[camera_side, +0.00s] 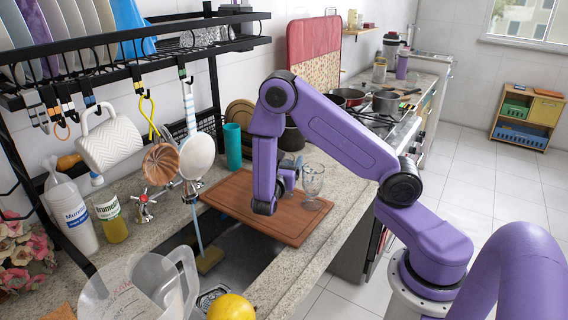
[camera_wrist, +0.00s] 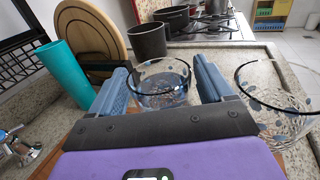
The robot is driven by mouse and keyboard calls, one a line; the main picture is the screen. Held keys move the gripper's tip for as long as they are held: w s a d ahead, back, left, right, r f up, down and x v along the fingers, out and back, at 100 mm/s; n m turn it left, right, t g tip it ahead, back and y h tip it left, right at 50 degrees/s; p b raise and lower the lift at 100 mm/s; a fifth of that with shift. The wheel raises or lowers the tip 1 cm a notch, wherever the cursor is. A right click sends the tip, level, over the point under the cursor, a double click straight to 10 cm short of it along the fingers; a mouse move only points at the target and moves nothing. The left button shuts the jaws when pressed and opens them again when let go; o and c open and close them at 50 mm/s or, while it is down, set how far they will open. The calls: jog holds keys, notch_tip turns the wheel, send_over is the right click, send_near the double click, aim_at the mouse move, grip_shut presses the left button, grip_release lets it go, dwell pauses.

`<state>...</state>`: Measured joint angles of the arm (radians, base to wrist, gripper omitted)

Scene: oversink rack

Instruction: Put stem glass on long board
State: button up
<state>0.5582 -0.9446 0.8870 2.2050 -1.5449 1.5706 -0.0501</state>
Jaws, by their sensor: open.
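The long board (camera_side: 235,195) is a brown wooden board lying flat on the counter, partly over the sink. A clear stem glass (camera_side: 313,182) stands upright at its right side; a clear patterned glass at the right edge of the wrist view (camera_wrist: 275,108) appears to be this one. A second clear patterned glass (camera_wrist: 162,88) is between the fingers of my gripper (camera_wrist: 164,82). Its lower part is hidden by my gripper, so its stem and base cannot be seen. My gripper is open, with its two blue-grey fingers on either side of this glass, low over the board's far right part.
A teal cup (camera_side: 233,146) and a round wooden board (camera_wrist: 92,40) stand behind the long board. A dark pot (camera_wrist: 148,41) is beyond the glass. The sink holds a yellow thing (camera_side: 231,307). A black rack (camera_side: 130,58) overhangs the left side.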

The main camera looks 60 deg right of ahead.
jog(key=v, duration=1.2)
jog(key=s+a+r+m+g+y, duration=0.2)
jog(key=s+y, duration=0.3)
jog(key=s, duration=0.3)
jog(key=s+a+r+m+g+y, duration=0.1)
jog(key=s+a+m+g+y, duration=0.1)
jog(key=s+a+m+y, duration=0.2)
jog(key=s+a+r+m+g+y, duration=0.2)
jog(key=s+y, duration=0.6)
jog(key=s, duration=0.4)
jog(key=shift+a+r+m, duration=0.3)
jog(key=shift+a+m, duration=0.3)
jog(key=shift+m, duration=0.2)
jog(key=shift+w, duration=0.1)
